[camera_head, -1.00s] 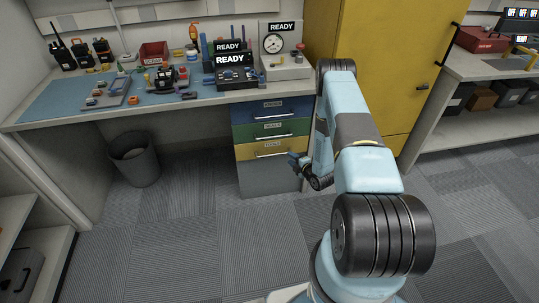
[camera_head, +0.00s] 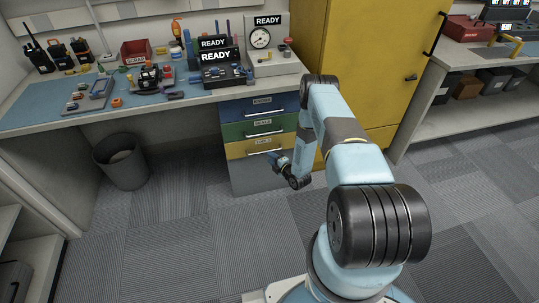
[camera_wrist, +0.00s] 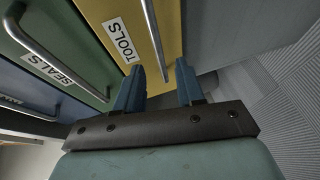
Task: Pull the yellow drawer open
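The yellow drawer (camera_head: 248,148), labelled TOOLS, is the third drawer down in the cabinet under the workbench and looks shut. It also shows in the wrist view (camera_wrist: 123,15), with its metal bar handle (camera_wrist: 156,35) running up out of the picture. My gripper (camera_head: 276,158) is just in front of the yellow drawer, near the right part of its handle. In the wrist view my gripper's two blue fingers (camera_wrist: 160,85) are apart with nothing between them.
Above it are the green SEALS drawer (camera_head: 245,129) and the blue drawer (camera_head: 240,109), both with bar handles. A yellow cabinet (camera_head: 375,70) stands right of the drawers. A grey bin (camera_head: 121,165) stands left. The floor before the drawers is clear.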

